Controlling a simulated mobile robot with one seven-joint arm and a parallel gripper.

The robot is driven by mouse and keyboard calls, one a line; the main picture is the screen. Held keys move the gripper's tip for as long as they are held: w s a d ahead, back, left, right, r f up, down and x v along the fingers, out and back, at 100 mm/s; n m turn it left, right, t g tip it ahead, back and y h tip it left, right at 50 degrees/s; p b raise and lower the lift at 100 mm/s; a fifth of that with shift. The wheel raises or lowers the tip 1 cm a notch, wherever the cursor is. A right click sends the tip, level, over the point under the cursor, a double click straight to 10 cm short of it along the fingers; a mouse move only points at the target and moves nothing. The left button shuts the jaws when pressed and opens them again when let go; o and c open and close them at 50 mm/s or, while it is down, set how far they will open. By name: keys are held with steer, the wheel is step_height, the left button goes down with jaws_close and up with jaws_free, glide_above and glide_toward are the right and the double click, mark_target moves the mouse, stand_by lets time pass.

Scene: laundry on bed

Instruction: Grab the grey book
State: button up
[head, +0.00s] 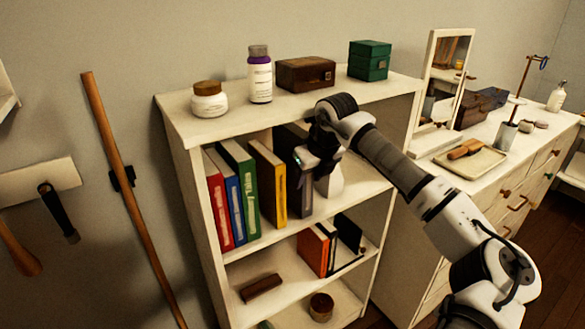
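A grey book (305,193) stands upright on the upper shelf of the white bookcase, at the right end of a row of books. My gripper (303,160) reaches into this shelf from the right and is right at the grey book's upper part. My wrist hides part of the book. The fingertips are too dark and small to tell whether they are apart or closed on it.
Red (218,205), blue (232,200), green (241,185) and yellow (268,185) books stand to the left, with a dark one (283,140) beside the grey book. The bookcase top (215,125) holds jars and boxes. An orange book (313,250) stands lower down.

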jaws_close()
steer(key=shift+r, duration=0.1)
